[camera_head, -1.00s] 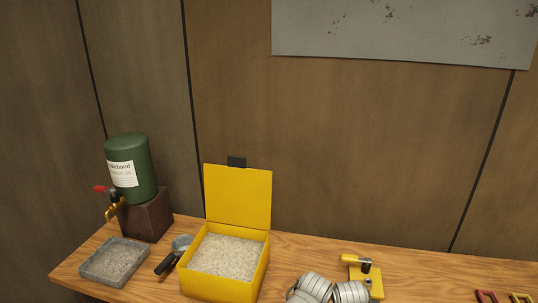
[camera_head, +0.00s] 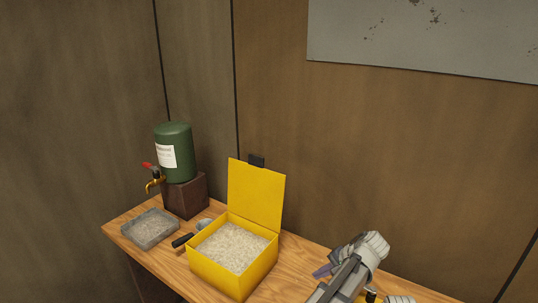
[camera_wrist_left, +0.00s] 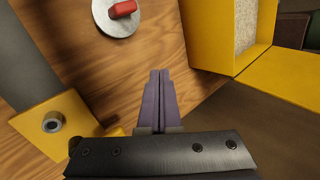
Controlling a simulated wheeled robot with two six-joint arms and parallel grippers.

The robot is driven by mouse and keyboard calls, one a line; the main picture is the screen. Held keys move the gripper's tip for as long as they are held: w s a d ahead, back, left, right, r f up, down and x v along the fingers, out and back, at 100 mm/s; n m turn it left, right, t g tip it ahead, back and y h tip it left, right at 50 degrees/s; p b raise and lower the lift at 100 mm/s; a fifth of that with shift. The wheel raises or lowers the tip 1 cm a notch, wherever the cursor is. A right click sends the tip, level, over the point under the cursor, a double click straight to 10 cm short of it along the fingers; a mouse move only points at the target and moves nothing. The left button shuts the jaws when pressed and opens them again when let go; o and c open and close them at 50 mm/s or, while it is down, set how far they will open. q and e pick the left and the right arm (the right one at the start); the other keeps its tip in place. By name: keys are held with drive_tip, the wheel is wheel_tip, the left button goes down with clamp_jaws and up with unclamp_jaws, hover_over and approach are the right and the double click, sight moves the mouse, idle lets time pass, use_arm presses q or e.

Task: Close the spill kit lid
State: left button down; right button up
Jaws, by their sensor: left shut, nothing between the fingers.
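The spill kit is a yellow box (camera_head: 218,277) full of pale granules (camera_head: 231,246). Its yellow lid (camera_head: 256,195) stands open and upright at the back edge. My left gripper (camera_head: 321,271) is shut and empty, to the right of the box and apart from it. In the left wrist view its purple fingers (camera_wrist_left: 158,100) are together over the wooden bench, and a corner of the yellow box (camera_wrist_left: 215,35) shows at upper right. My right gripper is not in view.
A green drum (camera_head: 173,152) with a tap stands on a dark block (camera_head: 186,194). A grey tray (camera_head: 149,229) and a dark-handled scoop (camera_head: 183,240) lie left of the box. The wrist view shows a yellow bolted plate (camera_wrist_left: 60,140) and a red piece on a metal disc (camera_wrist_left: 117,20).

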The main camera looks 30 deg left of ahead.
use_arm(q)
drive_tip(key=w+a+r+n+g+y+p, duration=0.2)
drive_tip(key=w+a+r+y, duration=0.4)
drive_tip(key=w+a+r, duration=0.6)
drive_tip(key=w+a+r+n+g+y+p, duration=0.1)
drive_tip(key=w+a+r+y, duration=0.4)
drive_tip(key=w+a+r, duration=0.55)
drive_tip(key=s+a+r+p, duration=0.1)
drive_tip(key=s+a, duration=0.1)
drive_tip(key=a, duration=0.6)
drive_tip(key=shift+s, duration=0.1)
